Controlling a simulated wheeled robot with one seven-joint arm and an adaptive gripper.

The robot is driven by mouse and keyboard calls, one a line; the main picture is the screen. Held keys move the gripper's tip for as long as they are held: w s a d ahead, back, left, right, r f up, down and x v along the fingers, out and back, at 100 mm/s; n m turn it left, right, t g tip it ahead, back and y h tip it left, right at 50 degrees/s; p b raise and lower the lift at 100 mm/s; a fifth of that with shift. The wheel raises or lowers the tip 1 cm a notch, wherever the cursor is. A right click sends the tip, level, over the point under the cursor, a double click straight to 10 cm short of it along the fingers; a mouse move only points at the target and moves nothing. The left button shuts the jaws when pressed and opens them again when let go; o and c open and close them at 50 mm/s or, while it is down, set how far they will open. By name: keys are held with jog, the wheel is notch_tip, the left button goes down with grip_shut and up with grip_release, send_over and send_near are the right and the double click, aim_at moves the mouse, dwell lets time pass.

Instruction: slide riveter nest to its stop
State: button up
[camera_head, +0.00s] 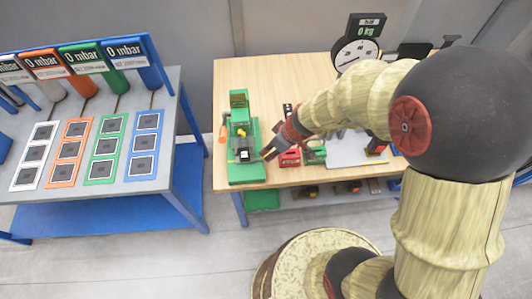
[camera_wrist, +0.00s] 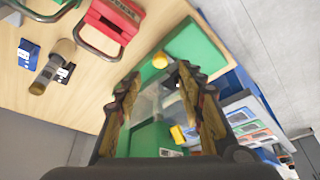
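The green riveter (camera_head: 240,115) stands at the left end of the wooden table, with an orange handle on its left side. A small dark block (camera_head: 245,155), which looks like the nest, sits low on its green base (camera_head: 246,174). The riveter's green base (camera_wrist: 197,45) and a yellow knob (camera_wrist: 160,60) show beyond the fingertips. Contact with the nest cannot be told.
Red and green handled items (camera_head: 290,157) stand close right of my gripper; a red one also shows in the wrist view (camera_wrist: 112,20). A dial scale (camera_head: 355,52) stands at the back. A grey table (camera_head: 60,195) with coloured panels stands left, across a gap.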

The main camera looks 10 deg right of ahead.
aim_at(251, 148)
jog(key=b+x, duration=0.1)
jog(key=x, duration=0.6)
jog(key=shift+f+b, duration=0.15)
jog(key=shift+b, duration=0.15)
jog(key=shift+c, duration=0.5)
grip_shut()
